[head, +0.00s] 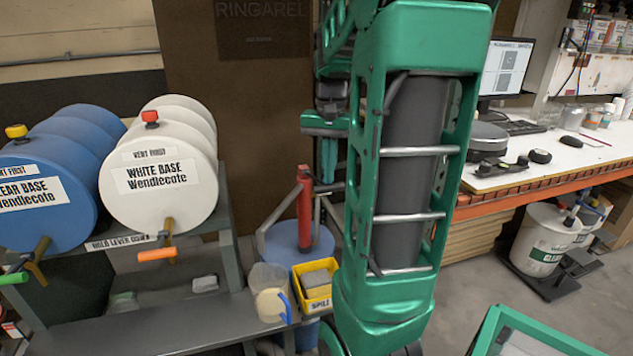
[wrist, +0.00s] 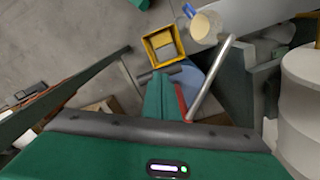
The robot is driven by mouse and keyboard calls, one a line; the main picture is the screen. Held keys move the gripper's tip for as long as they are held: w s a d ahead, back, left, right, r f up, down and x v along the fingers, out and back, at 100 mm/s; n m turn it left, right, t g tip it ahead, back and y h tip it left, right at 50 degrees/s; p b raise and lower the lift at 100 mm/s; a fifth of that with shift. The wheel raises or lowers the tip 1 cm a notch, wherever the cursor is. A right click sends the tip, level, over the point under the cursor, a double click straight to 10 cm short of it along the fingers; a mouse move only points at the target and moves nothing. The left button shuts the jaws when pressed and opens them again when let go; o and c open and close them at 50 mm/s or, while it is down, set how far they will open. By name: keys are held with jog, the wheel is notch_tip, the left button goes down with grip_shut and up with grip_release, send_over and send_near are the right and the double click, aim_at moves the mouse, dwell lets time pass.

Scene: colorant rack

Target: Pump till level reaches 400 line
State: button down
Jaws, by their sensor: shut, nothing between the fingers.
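The red hand pump (head: 304,208) stands on a blue drum (head: 285,240) in the head view, with grey metal bars sloping from it. In the wrist view, the pump (wrist: 181,103) is partly hidden behind my fingers. My gripper (head: 328,172) is shut and empty, pointing down beside the top of the pump. Its fingers also show in the wrist view (wrist: 160,90), close to a dark crossbar; I cannot tell if they touch it. A clear jug (head: 270,288) with a blue handle stands left of the yellow bin, with pale content. I cannot read its level lines.
The yellow spill bin (head: 315,283) is right beside the jug. White drums (head: 160,160) and blue drums (head: 45,190) with taps lie on a rack at left. A workbench (head: 545,165) with a monitor stands at right. Open floor shows around the bench base.

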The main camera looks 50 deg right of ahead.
jog(key=shift+f, duration=6.85)
jog(key=shift+r, duration=7.15)
jog(key=shift+r, duration=3)
